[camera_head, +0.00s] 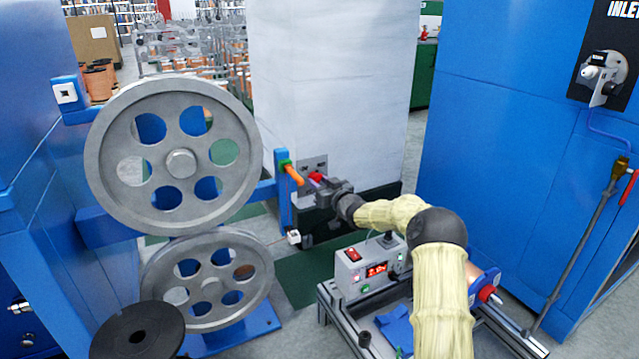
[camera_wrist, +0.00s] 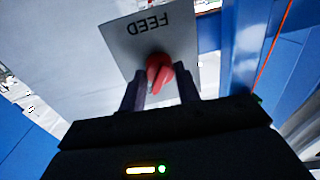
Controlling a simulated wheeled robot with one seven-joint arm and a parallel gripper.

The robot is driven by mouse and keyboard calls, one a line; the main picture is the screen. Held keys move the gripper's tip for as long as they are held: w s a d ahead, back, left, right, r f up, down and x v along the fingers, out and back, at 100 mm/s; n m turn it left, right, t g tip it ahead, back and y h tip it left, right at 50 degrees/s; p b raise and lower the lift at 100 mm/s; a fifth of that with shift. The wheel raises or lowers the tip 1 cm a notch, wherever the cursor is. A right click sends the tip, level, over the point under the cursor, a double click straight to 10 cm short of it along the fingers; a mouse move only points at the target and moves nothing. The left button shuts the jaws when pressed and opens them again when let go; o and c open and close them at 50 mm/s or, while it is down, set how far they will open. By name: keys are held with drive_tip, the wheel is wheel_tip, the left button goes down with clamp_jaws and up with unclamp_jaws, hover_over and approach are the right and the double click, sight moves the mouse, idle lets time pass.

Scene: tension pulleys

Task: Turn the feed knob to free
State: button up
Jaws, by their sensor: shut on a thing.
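The red feed knob (camera_wrist: 158,72) sits on a grey plate (camera_wrist: 120,42) lettered FEED, which shows upside down in the wrist view. My gripper (camera_wrist: 161,85) has one finger on each side of the knob and is shut on it. In the head view the knob (camera_head: 316,177) shows as a small red spot on the grey plate (camera_head: 312,163), low on the white panel. My gripper (camera_head: 328,182) reaches it from the right. The knob's pointing direction is hard to read, and any position marks are not legible.
An orange-handled lever (camera_head: 293,174) on a blue post stands just left of my gripper. Two large grey pulleys (camera_head: 178,163) are at the left. A control box (camera_head: 368,268) with a red display stands below my arm. A blue cabinet (camera_head: 500,130) is at the right.

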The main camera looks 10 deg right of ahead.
drive_tip(key=n+p, duration=0.1)
drive_tip(key=n, duration=0.2)
drive_tip(key=shift+a+r+n, duration=0.1)
drive_tip(key=shift+a+n, duration=0.05)
drive_tip(key=shift+n, duration=0.15)
drive_tip(key=n, duration=0.3)
drive_tip(key=shift+n+h, duration=0.3)
drive_tip(key=shift+n+h+b, duration=0.3)
drive_tip(key=shift+n+b, duration=1.35)
drive_tip(key=shift+n, duration=1.95)
drive_tip(key=o, duration=1)
drive_tip(key=shift+c, duration=0.2)
drive_tip(key=shift+s, duration=0.15)
